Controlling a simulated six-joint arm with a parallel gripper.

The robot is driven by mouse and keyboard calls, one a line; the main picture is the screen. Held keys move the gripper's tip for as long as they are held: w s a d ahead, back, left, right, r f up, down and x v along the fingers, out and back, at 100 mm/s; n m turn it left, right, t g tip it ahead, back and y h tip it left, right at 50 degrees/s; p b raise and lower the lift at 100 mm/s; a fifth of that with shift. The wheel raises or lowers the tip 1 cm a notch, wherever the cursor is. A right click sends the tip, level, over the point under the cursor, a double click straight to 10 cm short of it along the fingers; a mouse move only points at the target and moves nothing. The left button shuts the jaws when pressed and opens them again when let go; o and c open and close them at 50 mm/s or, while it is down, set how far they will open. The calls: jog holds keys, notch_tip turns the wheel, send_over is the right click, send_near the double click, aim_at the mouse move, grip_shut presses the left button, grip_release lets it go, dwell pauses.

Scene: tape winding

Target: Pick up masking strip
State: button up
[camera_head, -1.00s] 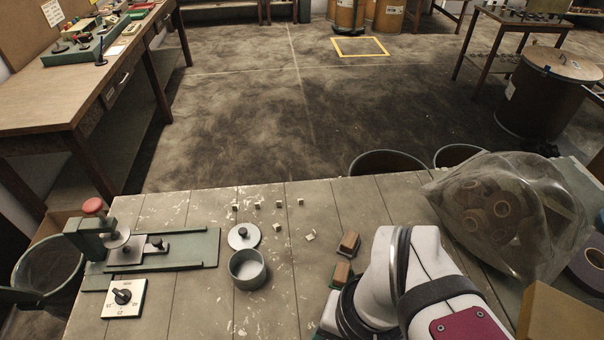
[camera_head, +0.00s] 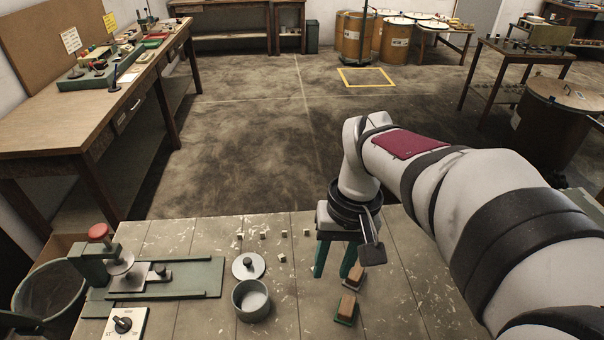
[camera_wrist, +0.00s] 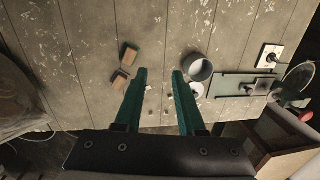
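I see no strip that I can name with certainty. Several small pale pieces (camera_head: 262,235) lie in a loose group on the bench, and they also show in the wrist view (camera_wrist: 166,111) between and beyond my fingers. My gripper (camera_head: 332,268) is above the bench, to the right of these pieces, with its two green fingers pointing down. In the wrist view my gripper (camera_wrist: 160,74) is open, with nothing between the fingertips. The rightmost pale piece (camera_head: 307,232) is close to the left finger in the head view.
A green winding fixture (camera_head: 170,275) and a dial box (camera_head: 125,322) are farther left. The bench between pot and blocks is clear.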

jog(key=w+d+f+n, duration=0.1)
jog(key=w+f+n, duration=0.25)
jog(key=w, duration=0.45)
jog(key=w+d+f+n, duration=0.1)
jog(key=w+f+n, duration=0.1)
jog(key=w+f, duration=0.5)
jog(key=f, duration=0.4)
jog(key=w+f, duration=0.1)
jog(key=f, duration=0.8)
jog(key=shift+w+a+f, duration=0.25)
jog(key=shift+a+f, duration=0.05)
jog(key=shift+f, duration=0.1)
grip_shut()
